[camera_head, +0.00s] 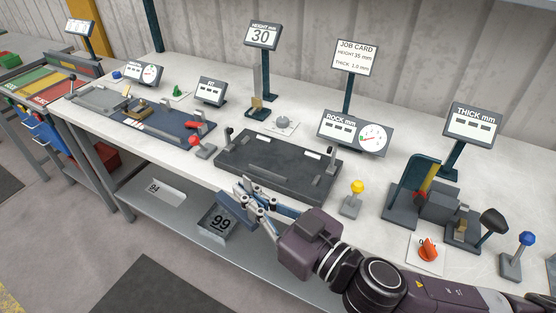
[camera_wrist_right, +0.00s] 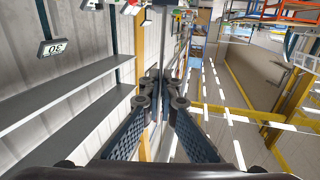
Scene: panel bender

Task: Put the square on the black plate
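The black plate (camera_head: 265,163) is a thick dark slab lying on the pale bench, with small fittings on its top. I cannot tell for sure which thing is the square; a small brass-coloured piece with a dark part (camera_head: 137,108) lies on the blue mat at the left. My right gripper (camera_head: 242,188) is in front of the plate's front edge, pointing left. My left gripper is out of view.
A height stand (camera_head: 257,101), a yellow-knobbed lever (camera_head: 354,193) and a red-knobbed lever (camera_head: 201,148) stand around the plate. The thickness device (camera_head: 438,203) is at the right. A lower shelf (camera_head: 183,217) holds number blocks.

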